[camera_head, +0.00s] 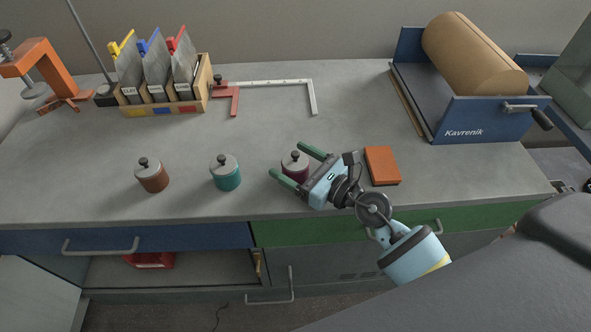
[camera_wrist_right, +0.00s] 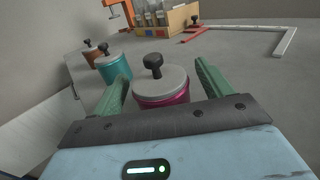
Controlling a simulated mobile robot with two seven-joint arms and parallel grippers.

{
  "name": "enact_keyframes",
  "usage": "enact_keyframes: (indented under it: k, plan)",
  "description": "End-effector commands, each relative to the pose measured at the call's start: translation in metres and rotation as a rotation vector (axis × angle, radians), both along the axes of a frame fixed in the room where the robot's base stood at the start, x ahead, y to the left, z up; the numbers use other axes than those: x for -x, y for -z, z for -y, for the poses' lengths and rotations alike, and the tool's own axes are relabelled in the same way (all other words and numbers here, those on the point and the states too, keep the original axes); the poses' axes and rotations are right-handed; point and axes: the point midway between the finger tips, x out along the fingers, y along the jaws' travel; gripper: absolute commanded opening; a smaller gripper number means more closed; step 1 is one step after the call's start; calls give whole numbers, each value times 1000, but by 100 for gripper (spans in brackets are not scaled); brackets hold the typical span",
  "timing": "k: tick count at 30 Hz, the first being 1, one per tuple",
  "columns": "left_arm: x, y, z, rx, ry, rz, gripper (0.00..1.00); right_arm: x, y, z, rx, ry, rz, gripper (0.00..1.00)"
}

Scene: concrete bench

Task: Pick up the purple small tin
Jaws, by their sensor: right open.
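The purple small tin (camera_head: 296,166) stands upright on the concrete bench, with a grey lid and black knob. It also shows in the right wrist view (camera_wrist_right: 161,84), where it looks magenta. My right gripper (camera_head: 295,162) is open, with its two green fingers on either side of the tin. In the right wrist view the right gripper's fingers (camera_wrist_right: 163,82) flank the tin, with a gap visible beside it. I cannot tell whether either finger touches it. The tin's lower part is partly hidden by the gripper. My left gripper is not in view.
A teal tin (camera_head: 226,174) and a brown tin (camera_head: 152,177) stand to the left. An orange block (camera_head: 382,166) lies right of the gripper. Behind are a metal square (camera_head: 270,83), a wooden file holder (camera_head: 205,85), an orange clamp (camera_head: 45,70) and a blue roller machine (camera_head: 480,118). The bench's middle is clear.

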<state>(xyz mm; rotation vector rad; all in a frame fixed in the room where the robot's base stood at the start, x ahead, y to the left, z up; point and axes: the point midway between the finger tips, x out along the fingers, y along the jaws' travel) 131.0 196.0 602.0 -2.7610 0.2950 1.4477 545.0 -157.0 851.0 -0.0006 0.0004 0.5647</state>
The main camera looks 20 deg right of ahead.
Motion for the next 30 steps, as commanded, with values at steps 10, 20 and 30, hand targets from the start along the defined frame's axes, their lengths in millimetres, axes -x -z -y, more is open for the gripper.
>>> enact_keyframes:
  k: [10, 20, 30]
  plan:
    - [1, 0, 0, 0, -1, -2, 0, 0, 0, 0, 0, 0, 0, 53]
    - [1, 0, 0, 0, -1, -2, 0, 0, -1, 0, -1, 1, 2, 25]
    - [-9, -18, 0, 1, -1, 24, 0, -1, -31, 0, -2, 1, 11, 25]
